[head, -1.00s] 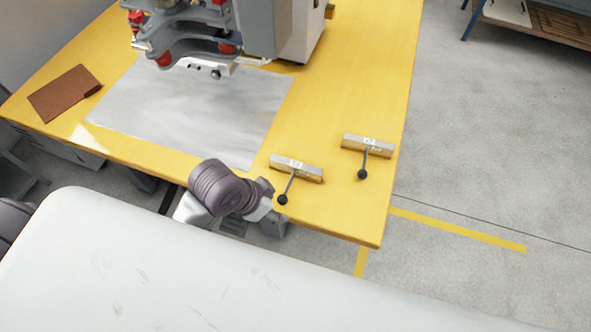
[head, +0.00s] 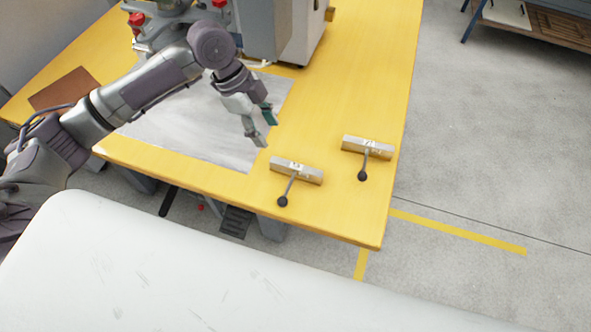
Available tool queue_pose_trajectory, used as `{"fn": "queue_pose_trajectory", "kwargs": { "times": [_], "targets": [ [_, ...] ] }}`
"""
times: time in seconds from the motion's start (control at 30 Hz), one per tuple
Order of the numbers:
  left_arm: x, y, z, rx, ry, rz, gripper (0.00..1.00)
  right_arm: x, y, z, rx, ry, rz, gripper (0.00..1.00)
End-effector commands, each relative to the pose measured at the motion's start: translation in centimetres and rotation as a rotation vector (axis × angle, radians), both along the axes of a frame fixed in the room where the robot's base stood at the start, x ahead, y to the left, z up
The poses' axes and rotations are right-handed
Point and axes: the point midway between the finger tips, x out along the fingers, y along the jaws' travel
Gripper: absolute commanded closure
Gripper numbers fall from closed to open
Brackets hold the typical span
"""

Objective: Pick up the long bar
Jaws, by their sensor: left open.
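Two metal bars, each with a thin dark handle ending in a black ball, lie on the yellow table (head: 340,215). The nearer bar (head: 297,171) is left of the farther bar (head: 367,147). They look about equal in length, and I cannot tell which is the long bar. My left gripper (head: 267,132) is open and empty, above the right part of the grey sheet, up and left of the nearer bar and apart from both bars. My right gripper is not in view.
A welding machine (head: 296,35) stands at the back of the table. A brown folder (head: 65,88) lies at the left. The table is clear around the bars and to its right edge. A white surface (head: 170,270) fills the foreground.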

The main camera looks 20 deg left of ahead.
Motion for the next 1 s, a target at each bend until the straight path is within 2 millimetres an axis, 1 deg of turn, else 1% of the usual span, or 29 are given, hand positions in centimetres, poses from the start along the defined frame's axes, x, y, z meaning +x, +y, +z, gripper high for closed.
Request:
{"fn": "queue_pose_trajectory", "kwargs": {
  "times": [0.07, 0.3, 0.4, 0.67, 0.8, 0.9, 1.0],
  "targets": [
    [0.0, -0.4, -0.9, -0.002, 0.005, -0.003, 0.46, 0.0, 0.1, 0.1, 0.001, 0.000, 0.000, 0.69],
    [-0.1, -2.3, -5.3, -0.003, 0.004, -0.003, 0.46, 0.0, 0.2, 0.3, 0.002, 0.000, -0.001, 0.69],
    [-0.1, -2.8, -6.6, -0.002, 0.004, -0.002, 0.46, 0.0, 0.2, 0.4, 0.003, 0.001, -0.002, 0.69],
    [0.1, -3.6, -8.4, -0.002, 0.003, -0.001, 0.46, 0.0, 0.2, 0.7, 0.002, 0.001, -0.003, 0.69],
    [0.6, -4.5, -10.3, -0.002, 0.004, -0.002, 0.46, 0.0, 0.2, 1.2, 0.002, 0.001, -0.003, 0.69],
    [0.6, -4.9, -11.6, -0.002, 0.003, -0.001, 0.46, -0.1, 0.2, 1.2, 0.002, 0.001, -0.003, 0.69],
    [0.5, -5.2, -12.2, 0.000, 0.001, -0.003, 0.46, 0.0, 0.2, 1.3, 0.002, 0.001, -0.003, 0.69]
  ]
}}
